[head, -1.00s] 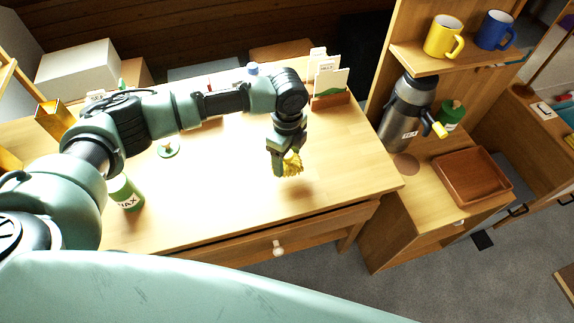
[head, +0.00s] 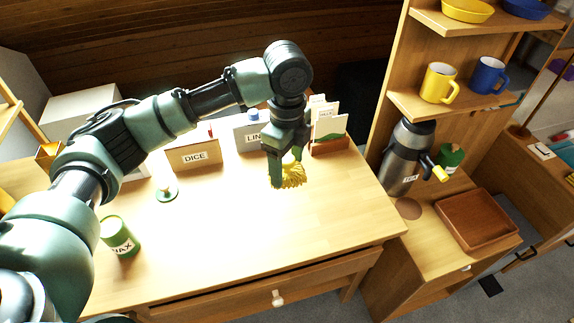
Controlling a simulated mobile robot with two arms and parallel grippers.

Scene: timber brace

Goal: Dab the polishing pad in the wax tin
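The wax tin (head: 121,238) is a green can with a white label reading WAX. It stands upright at the left front of the desk. A small green disc with a pale knob (head: 166,193) lies behind it, apart from it. My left gripper (head: 286,172) points down over the right part of the desk, with its fingers closed around a yellow, ruffled pad (head: 290,177). The pad seems to hang above the desktop, well to the right of the tin. My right gripper does not show.
Boxes labelled DICE (head: 194,157) and LIN (head: 246,137) stand at the desk's back, beside a card holder (head: 329,147). The middle of the desktop (head: 215,225) is clear. A steel flask (head: 407,155) and brown tray (head: 478,219) are on the right cabinet.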

